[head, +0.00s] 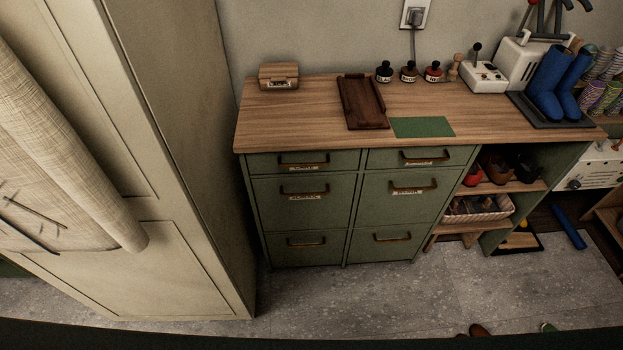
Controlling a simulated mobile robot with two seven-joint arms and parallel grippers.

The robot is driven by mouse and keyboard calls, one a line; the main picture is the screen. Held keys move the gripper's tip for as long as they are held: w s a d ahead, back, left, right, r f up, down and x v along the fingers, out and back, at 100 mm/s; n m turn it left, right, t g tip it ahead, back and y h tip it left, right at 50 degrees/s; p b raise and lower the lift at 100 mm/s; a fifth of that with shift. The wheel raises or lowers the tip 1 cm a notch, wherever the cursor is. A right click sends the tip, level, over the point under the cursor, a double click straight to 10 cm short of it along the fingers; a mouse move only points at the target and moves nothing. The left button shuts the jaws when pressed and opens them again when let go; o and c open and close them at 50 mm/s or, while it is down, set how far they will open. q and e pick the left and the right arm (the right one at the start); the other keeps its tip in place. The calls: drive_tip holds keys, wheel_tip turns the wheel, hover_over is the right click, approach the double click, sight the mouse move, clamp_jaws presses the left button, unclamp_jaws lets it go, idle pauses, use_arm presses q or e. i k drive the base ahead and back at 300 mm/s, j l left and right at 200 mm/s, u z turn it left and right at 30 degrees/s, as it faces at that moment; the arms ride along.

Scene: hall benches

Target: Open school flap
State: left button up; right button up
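A green cabinet under a wooden top has several closed fronts with bronze handles. The upper row has a shallow left front (335,160) and a shallow right front (455,156). Below are two taller fronts, middle left (330,212) and middle right (395,212). The lowest row has a left front (285,252) and a right front (375,249). Small pale labels sit under the upper and middle handles; their words are too small to read, so I cannot tell which one says school. Neither gripper is in view.
A tall cream cabinet (190,200) with a rolled fabric sheet (70,140) stands close on the left. The wooden counter (290,115) holds a small box (278,84), ink bottles and blue boots (557,85). Open shelves are right of the fronts. The grey floor (360,300) before them is mostly clear.

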sight(321, 201)
drive_tip(key=i+l+u, duration=0.1)
drive_tip(key=i+l, duration=0.3)
drive_tip(key=i+l+u, duration=0.1)
drive_tip(key=i+l, duration=0.25)
drive_tip(key=l, duration=0.15)
